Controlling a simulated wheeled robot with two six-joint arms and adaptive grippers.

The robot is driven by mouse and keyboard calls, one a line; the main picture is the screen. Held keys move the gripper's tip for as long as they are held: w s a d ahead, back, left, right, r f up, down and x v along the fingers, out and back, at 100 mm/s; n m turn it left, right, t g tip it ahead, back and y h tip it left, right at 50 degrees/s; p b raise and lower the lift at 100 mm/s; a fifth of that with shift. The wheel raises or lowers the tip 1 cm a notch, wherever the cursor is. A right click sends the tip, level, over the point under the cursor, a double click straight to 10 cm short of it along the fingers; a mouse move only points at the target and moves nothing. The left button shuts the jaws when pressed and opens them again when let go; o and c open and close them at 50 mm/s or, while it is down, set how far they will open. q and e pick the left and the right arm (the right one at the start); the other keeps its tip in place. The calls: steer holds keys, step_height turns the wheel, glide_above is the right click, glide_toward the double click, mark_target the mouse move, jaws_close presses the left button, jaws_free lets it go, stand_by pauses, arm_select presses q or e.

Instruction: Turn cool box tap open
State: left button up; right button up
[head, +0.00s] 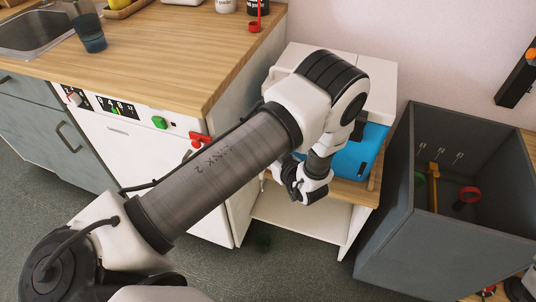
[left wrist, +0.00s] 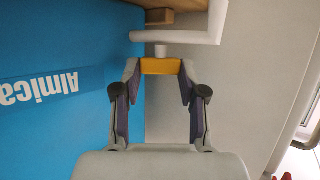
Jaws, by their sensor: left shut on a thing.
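The cool box (head: 358,157) has a blue front and stands on a small wooden-topped stand, partly hidden behind my left arm. Its blue face with white lettering (left wrist: 40,88) fills the left of the left wrist view. The tap (left wrist: 175,38) is a white piece with a yellow-orange part (left wrist: 161,66) at its end. My left gripper (head: 303,190) is low in front of the cool box. In the left wrist view my left gripper (left wrist: 161,75) is shut on the yellow-orange part, one finger on each side. The tap is hidden in the head view. My right gripper does not show.
A wooden counter (head: 150,50) with a blue cup (head: 90,35) and a sink is at the left. A white appliance with a red handle (head: 199,139) stands below it. A dark grey open crate (head: 430,250) stands close at the right. Floor is free under the stand.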

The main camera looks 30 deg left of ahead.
arm_select(q)
steer(key=n+g, duration=0.2)
steer(key=g+y, duration=0.1)
steer(key=shift+w+d+n, duration=0.1)
steer(key=shift+w+n, duration=0.15)
steer(key=shift+n, duration=0.15)
steer(key=shift+w+n+g+b, duration=0.2)
steer(key=shift+n+g+b, duration=0.55)
steer(key=shift+n+g, duration=1.25)
steer(key=shift+g, duration=0.3)
steer(key=o, duration=1.1)
steer(key=shift+o, duration=0.2)
steer(key=shift+r, duration=0.1)
